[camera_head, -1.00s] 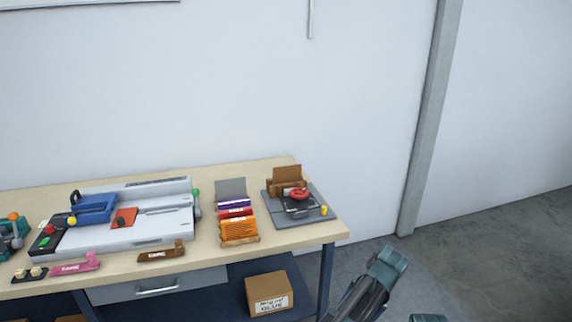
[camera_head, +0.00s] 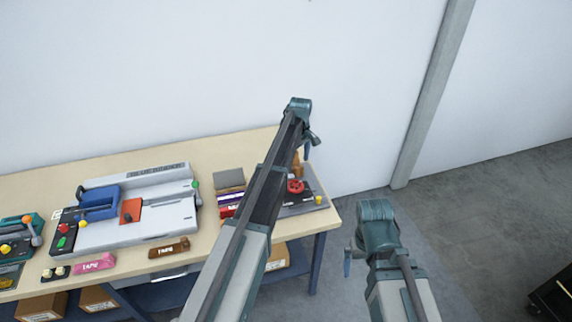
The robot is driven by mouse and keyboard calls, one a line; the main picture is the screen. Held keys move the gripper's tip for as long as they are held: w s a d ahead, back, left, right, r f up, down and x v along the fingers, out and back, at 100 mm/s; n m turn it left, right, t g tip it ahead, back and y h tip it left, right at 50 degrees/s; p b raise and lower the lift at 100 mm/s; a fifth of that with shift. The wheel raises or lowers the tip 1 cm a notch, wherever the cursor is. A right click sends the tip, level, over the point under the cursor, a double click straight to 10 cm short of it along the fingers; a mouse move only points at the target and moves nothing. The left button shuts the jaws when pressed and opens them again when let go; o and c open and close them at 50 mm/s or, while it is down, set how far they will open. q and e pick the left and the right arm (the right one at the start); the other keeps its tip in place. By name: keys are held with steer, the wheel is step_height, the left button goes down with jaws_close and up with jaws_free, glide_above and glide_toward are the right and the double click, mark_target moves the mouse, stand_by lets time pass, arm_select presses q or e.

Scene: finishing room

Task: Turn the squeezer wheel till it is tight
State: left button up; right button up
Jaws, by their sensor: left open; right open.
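The red squeezer wheel (camera_head: 295,186) sits on top of the squeezer (camera_head: 312,206), a grey-based device with a yellow knob at the right end of the bench. My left arm crosses in front of it and hides its left part and most of the brown block behind the wheel. My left gripper (camera_head: 314,138) hangs at the end of that arm, above and beyond the wheel in the picture, apart from it and open. My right gripper (camera_head: 348,261) is open and empty, off the bench's right end. The fingertips of both are small and hard to make out.
The wooden bench (camera_head: 30,188) also bears a white binding machine (camera_head: 150,225) with a blue handle, a brown tape holder (camera_head: 169,247), a pink one (camera_head: 94,263) and a stack of coloured books (camera_head: 229,190). Boxes stand below.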

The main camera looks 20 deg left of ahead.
mark_target(295, 185)
arm_select(q)
steer(key=shift+n, duration=0.3)
steer(key=f+b, duration=0.8)
steer(key=b, duration=0.1)
steer(key=w+a+f+b, duration=0.1)
steer(key=f+b, duration=0.3)
steer(key=f, duration=0.1)
steer(key=shift+b, duration=0.4)
arm_select(e)
step_height(295, 185, down, 13)
steer(key=shift+w+a, duration=0.15)
steer(key=shift+w, duration=0.1)
steer(key=shift+r, duration=0.1)
arm_select(q)
steer(key=c, duration=1)
steer(key=m, duration=0.4)
steer(key=shift+m, duration=0.4)
steer(key=o, duration=1)
